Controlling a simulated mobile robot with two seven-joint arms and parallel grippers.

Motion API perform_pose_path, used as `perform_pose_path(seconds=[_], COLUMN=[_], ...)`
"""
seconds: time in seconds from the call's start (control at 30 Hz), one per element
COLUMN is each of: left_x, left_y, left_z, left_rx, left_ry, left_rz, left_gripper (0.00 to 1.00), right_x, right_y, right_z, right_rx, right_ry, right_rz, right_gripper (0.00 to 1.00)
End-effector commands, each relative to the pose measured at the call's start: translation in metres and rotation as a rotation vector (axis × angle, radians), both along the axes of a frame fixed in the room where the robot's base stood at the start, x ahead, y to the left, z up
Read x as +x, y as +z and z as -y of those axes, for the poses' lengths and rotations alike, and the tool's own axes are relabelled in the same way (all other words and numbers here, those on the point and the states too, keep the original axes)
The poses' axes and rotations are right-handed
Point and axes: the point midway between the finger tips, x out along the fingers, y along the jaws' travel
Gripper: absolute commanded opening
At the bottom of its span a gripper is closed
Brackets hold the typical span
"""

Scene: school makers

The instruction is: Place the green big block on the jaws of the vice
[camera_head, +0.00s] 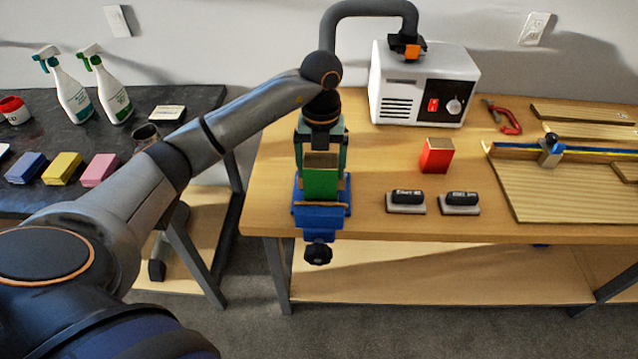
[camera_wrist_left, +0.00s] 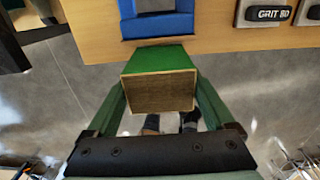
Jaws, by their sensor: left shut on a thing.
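The green block (camera_head: 320,184), with a bare wood-coloured end, is between the fingers of my left gripper (camera_head: 322,172). The gripper points down and is shut on it. In the left wrist view the block (camera_wrist_left: 163,58) sits between the two green fingers (camera_wrist_left: 160,90). The blue vice (camera_head: 320,214) is at the table's front edge, with a dark knob hanging below. In the head view the block overlaps the vice; whether it touches the jaws is hard to tell. The vice (camera_wrist_left: 158,24) shows just beyond the block in the wrist view. My right gripper is not in view.
On the wooden workbench (camera_head: 390,160) are a red block (camera_head: 436,155), two dark-topped grit sanders (camera_head: 405,200), a white machine with a hose (camera_head: 424,85), a red clamp (camera_head: 504,116) and boards. A dark table at left holds spray bottles (camera_head: 70,88) and coloured blocks (camera_head: 62,168).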

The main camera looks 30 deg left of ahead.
Motion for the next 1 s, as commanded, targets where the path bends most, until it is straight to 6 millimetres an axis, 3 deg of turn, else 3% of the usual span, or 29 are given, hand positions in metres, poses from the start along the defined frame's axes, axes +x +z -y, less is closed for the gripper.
perform_pose_path(seconds=[0.4,0.8,0.83,0.9,1.0], left_x=[0.0,0.001,0.001,0.0,0.0], left_y=[-0.045,-0.053,-0.052,-0.052,-0.052], left_z=[0.0,0.0,0.0,0.0,0.0], left_rx=[0.0,0.0,0.0,0.001,0.001], left_ry=[0.001,0.0,0.0,0.0,0.0], left_rz=[-0.002,0.002,0.002,0.001,0.001], left_gripper=[0.22,0.22,0.91,0.98,1.0], right_x=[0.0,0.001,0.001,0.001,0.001], right_y=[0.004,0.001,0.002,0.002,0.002], right_z=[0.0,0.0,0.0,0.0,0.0], right_rx=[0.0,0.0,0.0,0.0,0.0], right_ry=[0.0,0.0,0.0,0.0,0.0], right_rz=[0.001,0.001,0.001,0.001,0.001], right_gripper=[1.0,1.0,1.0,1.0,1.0])
